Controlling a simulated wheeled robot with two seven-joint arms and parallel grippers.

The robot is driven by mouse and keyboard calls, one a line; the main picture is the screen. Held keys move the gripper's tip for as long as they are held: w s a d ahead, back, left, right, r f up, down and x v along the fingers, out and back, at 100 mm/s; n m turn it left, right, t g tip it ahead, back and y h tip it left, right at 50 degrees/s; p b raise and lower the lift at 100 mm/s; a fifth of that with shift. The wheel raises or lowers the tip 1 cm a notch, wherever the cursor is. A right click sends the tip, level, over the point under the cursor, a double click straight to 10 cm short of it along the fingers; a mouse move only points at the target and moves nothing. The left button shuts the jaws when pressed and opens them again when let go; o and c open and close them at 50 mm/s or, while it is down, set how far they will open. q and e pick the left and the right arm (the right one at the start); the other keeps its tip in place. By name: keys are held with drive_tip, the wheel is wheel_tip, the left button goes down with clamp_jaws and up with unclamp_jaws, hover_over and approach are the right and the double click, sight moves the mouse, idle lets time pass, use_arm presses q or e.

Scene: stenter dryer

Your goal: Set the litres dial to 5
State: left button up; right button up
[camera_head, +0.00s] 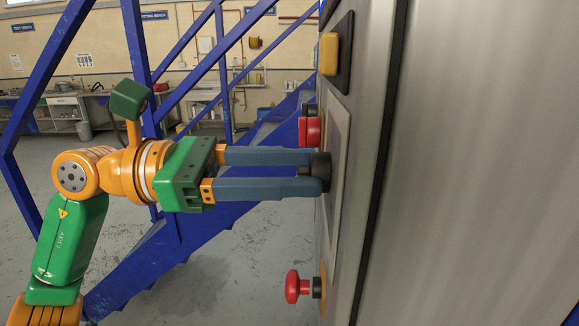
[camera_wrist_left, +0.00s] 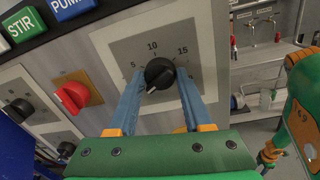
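The litres dial is a black round knob (camera_wrist_left: 159,73) on a grey scale plate marked 5, 10 and 15. Its white pointer mark is at the lower left, below the 5. In the head view the knob (camera_head: 321,171) sticks out from the panel. My left gripper (camera_head: 312,171) points straight at the panel, with its two blue fingers on either side of the knob. In the left wrist view the fingers (camera_wrist_left: 160,75) appear closed against the knob's sides and cover part of the lower scale.
A red selector knob (camera_wrist_left: 73,96) and a black knob (camera_wrist_left: 18,110) sit left of the dial, below STIR and PUMP labels. Blue stair rails (camera_head: 136,45) stand behind my arm.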

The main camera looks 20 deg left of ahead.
use_arm(q)
clamp_jaws()
drive_tip(key=shift+m, duration=0.3)
drive_tip(key=shift+f+m+h+b, duration=0.15)
drive_tip(key=shift+m+b, duration=1)
drive_tip(key=shift+m, duration=1.7)
drive_tip(key=shift+f+m+h+b, duration=0.15)
drive_tip(key=shift+m+b, duration=1)
drive_tip(key=shift+m, duration=1.7)
drive_tip(key=shift+r, duration=0.15)
drive_tip(key=o, duration=0.9)
unclamp_jaws()
